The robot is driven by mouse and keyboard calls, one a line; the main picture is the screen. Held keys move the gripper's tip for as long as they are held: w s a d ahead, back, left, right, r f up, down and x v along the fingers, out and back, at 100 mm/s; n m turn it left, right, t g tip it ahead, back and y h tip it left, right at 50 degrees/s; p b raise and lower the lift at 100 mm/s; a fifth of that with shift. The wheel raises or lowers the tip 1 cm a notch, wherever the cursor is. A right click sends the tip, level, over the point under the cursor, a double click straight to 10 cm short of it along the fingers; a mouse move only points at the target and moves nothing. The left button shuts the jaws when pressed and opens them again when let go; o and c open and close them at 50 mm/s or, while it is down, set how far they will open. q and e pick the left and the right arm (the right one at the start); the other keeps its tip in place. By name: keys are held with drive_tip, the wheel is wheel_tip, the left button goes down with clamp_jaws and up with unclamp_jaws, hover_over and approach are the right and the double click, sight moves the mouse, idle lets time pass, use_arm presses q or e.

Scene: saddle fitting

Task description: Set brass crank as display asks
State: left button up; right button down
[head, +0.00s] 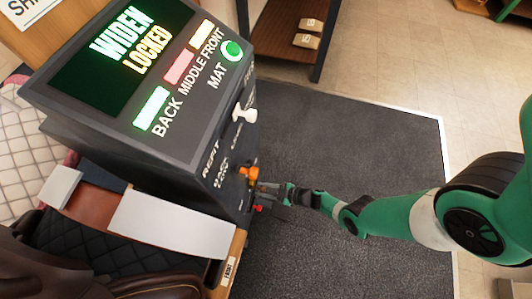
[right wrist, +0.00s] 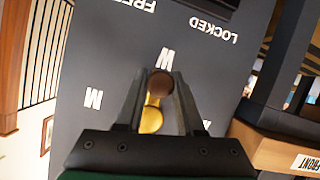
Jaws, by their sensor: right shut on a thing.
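The display (head: 115,50) on the dark console reads WIDEN and LOCKED. The brass crank (head: 247,173) is on the console's side face, small in the head view. My right gripper (head: 262,188) reaches it from the right. My left gripper is not in view.
Lamps marked BACK (head: 151,108), MIDDLE (head: 179,69) and FRONT (head: 202,36) sit below the display, beside a green round MAT lamp (head: 232,51). A white handle (head: 244,115) sticks out above the crank. A dark floor mat (head: 340,130) lies open to the right.

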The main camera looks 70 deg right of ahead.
drive_tip(key=shift+a, duration=0.2)
idle(0.4)
drive_tip(key=c, duration=0.5)
unclamp_jaws()
drive_tip(key=shift+c, duration=0.2)
drive_tip(key=shift+s, duration=0.1)
drive_tip(key=p+v, duration=0.6)
drive_tip(key=v, duration=0.5)
drive_tip(key=shift+s+r, duration=0.15)
drive_tip(key=shift+s, duration=0.05)
drive_tip(key=shift+d, duration=0.2)
